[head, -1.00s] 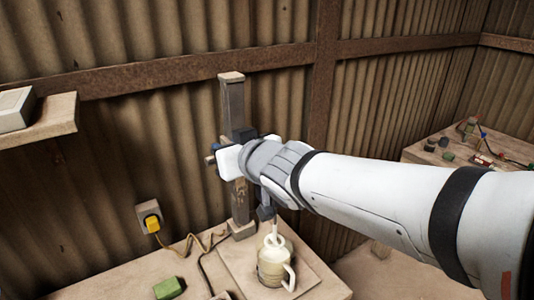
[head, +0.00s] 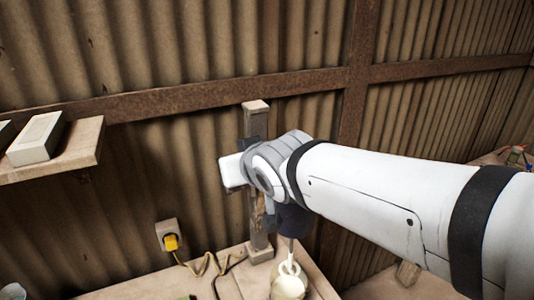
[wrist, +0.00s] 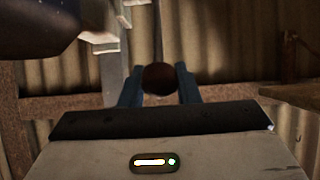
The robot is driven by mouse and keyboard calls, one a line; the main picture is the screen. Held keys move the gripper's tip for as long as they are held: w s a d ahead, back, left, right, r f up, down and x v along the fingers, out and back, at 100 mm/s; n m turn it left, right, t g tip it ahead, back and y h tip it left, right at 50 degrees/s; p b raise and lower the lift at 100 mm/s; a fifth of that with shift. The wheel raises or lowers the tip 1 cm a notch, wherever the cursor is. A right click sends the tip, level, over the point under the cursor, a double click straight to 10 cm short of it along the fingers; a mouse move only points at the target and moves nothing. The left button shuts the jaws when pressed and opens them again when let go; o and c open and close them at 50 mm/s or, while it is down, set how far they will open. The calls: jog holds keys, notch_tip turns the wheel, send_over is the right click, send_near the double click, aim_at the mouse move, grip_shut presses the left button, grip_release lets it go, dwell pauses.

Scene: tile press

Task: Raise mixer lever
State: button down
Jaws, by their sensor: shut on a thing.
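The mixer stands on the bench against the wall, with an upright post (head: 257,125), a dark head (head: 293,221) and a thin rod reaching down to a pale jug (head: 288,286). My wrist covers the middle of the mixer in the head view and hides the lever and my fingers there. In the wrist view my gripper (wrist: 159,82) has its two blue fingers on either side of a round brown lever end (wrist: 158,78) and is shut on it. The mixer post (wrist: 143,50) rises behind it.
A wall shelf (head: 55,160) with a pale block (head: 36,138) is at the left. A yellow plug (head: 171,242) sits in a wall socket, its cable trailing over the bench (head: 150,285). Corrugated wall stands close behind the mixer.

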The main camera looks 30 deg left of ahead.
jog(key=shift+f, duration=0.2)
jog(key=c, duration=1.5)
grip_release()
jog(key=o, duration=0.3)
jog(key=shift+w, duration=0.15)
jog(key=shift+o, duration=0.5)
jog(key=shift+r, duration=0.1)
jog(key=b+v, duration=0.1)
jog(key=v, duration=0.7)
jog(key=shift+b, duration=0.35)
